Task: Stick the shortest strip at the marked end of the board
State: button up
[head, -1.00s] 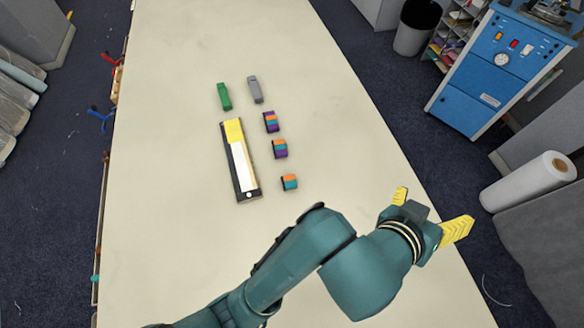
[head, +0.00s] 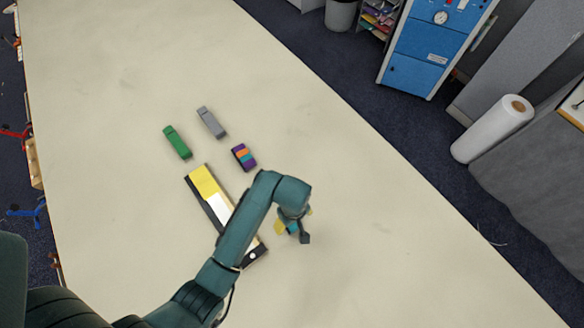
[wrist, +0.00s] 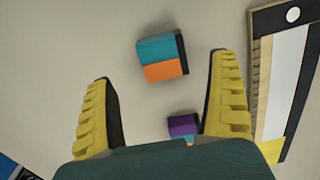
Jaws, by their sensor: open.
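The shortest strip, a two-part teal and orange block with a dark side, shows in the wrist view (wrist: 162,57), lying between and beyond my fingertips. My gripper (wrist: 160,66) is open and points down at the table; in the head view it (head: 293,226) hangs right of the board. The dark-edged board (head: 203,206) has a yellow part, a white part and a white round dot at its near end. It also shows at the wrist view's right edge (wrist: 257,75). A longer purple, orange and teal strip (head: 244,157) lies right of the board's far end.
A green block (head: 177,142) and a grey block (head: 211,122) lie beyond the board's far end. The pale table (head: 400,230) is clear to the right. A blue cabinet (head: 425,55) and a white roll (head: 492,130) stand off the table.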

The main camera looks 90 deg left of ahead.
jog(key=f, duration=0.5)
jog(key=shift+s+f, duration=0.25)
jog(key=c, duration=1.2)
